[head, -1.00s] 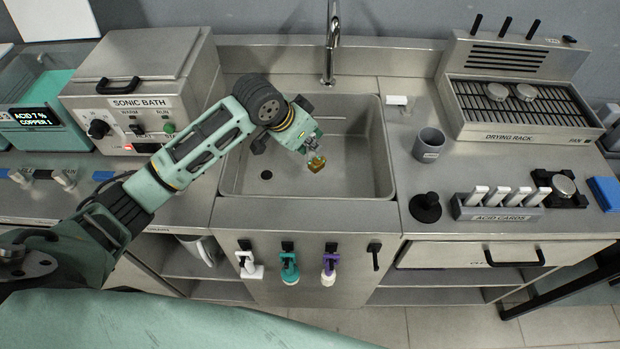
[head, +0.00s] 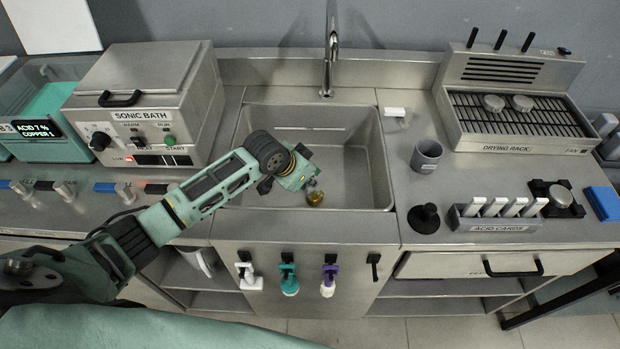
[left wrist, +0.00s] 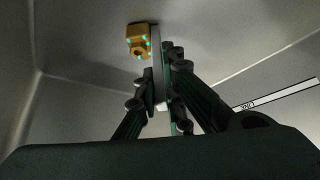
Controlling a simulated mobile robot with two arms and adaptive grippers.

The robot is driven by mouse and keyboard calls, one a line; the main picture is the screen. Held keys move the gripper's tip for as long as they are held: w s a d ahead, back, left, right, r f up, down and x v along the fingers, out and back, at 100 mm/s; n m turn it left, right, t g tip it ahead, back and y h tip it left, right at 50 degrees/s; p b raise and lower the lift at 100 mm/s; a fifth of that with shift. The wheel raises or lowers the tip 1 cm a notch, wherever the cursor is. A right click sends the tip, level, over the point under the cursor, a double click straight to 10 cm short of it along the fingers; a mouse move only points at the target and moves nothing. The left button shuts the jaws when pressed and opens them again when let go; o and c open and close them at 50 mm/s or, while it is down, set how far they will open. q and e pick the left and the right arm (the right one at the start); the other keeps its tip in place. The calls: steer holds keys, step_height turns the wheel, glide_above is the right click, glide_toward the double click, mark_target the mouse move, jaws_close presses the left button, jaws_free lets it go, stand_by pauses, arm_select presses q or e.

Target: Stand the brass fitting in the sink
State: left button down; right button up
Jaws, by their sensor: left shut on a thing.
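The brass fitting (head: 315,198) is a small golden piece at the tip of my left gripper (head: 311,184), over the front part of the steel sink (head: 350,160). In the left wrist view the fitting (left wrist: 138,40) shows faceted sides with small cyan spots, at the far end of the dark fingers (left wrist: 155,75). I cannot tell whether the fitting touches the sink floor. My right gripper is not in view.
A faucet (head: 329,62) stands behind the sink. The sonic bath (head: 140,105) is to the left. A grey cup (head: 426,156), a black plunger-like piece (head: 424,218) and the acid cards rack (head: 497,221) stand to the right. The sink's right part is clear.

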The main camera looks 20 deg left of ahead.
arm_select(q)
steer(key=shift+f, duration=0.1)
steer(key=c, duration=1.9)
jaws_free()
steer(key=shift+o, duration=0.2)
steer(key=v, duration=1.2)
